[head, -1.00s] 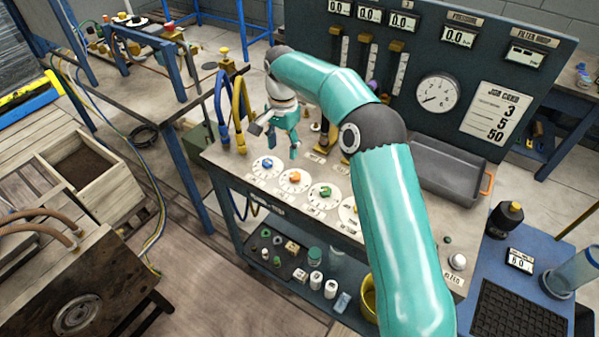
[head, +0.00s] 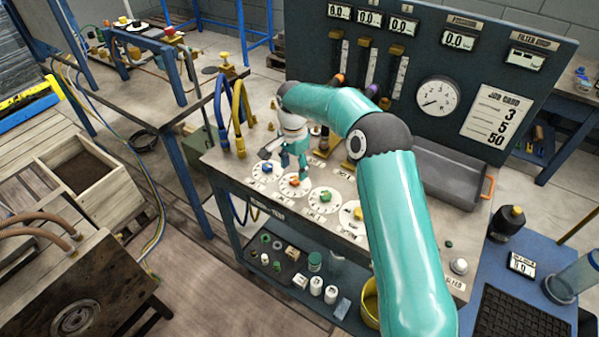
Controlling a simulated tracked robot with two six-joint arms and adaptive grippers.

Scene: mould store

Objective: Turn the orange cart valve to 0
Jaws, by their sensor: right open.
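The orange cart valve (head: 294,182) is a small knob on a round white dial, second from the left in a row on the cart top. My right gripper (head: 295,171) is open and points down just above and behind the orange valve, with its fingers close to it. I cannot tell whether they touch it. The dial marks and pointer are too small to read. My left gripper is out of view.
A blue valve (head: 267,169) sits left of the orange one. A green valve (head: 325,197) and a yellow valve (head: 357,213) sit to its right. Blue and yellow hoses (head: 238,115) rise at the cart's left end. A grey tray (head: 450,172) stands at the back right.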

